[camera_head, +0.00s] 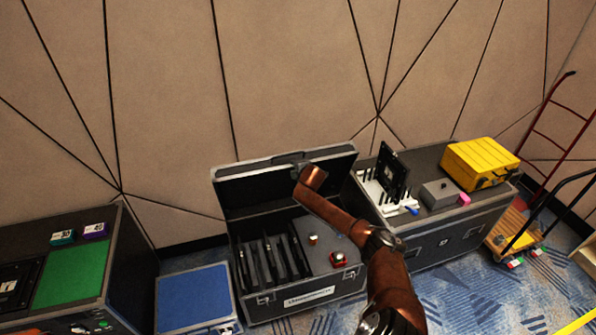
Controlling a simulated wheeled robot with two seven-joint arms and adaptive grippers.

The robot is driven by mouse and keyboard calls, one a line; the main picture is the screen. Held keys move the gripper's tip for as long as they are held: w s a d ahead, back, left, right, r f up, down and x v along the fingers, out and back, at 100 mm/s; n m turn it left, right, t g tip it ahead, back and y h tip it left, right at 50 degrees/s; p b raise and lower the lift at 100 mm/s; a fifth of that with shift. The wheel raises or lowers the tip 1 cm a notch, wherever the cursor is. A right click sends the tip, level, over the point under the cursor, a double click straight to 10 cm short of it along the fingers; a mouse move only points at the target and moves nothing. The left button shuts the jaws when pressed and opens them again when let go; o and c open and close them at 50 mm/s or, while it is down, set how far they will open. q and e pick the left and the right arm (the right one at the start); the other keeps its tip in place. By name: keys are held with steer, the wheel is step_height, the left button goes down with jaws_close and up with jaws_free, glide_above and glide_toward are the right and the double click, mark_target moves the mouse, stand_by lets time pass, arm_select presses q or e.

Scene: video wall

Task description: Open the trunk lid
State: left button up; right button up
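The black trunk (243,268) with metal edges stands on the floor at the picture's centre. Its lid (240,183) is raised and leans back near the wall, so the inside shows. My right arm reaches up from the lower right across the trunk's right part. My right gripper (300,172) is at the front of the raised lid, near its middle. Its fingers are small and dark against the lid, so I cannot tell whether they are open or touch it. The arm hides part of the trunk's right side. My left gripper is not in view.
Inside the trunk are black panels (270,262) in slots and a small red-and-white item (341,258). A blue-topped case (193,293) stands left. A black case (445,233) with a yellow box (481,162) stands right, beside a red hand truck (560,130).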

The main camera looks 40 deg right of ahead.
steer(key=shift+v, duration=2.55)
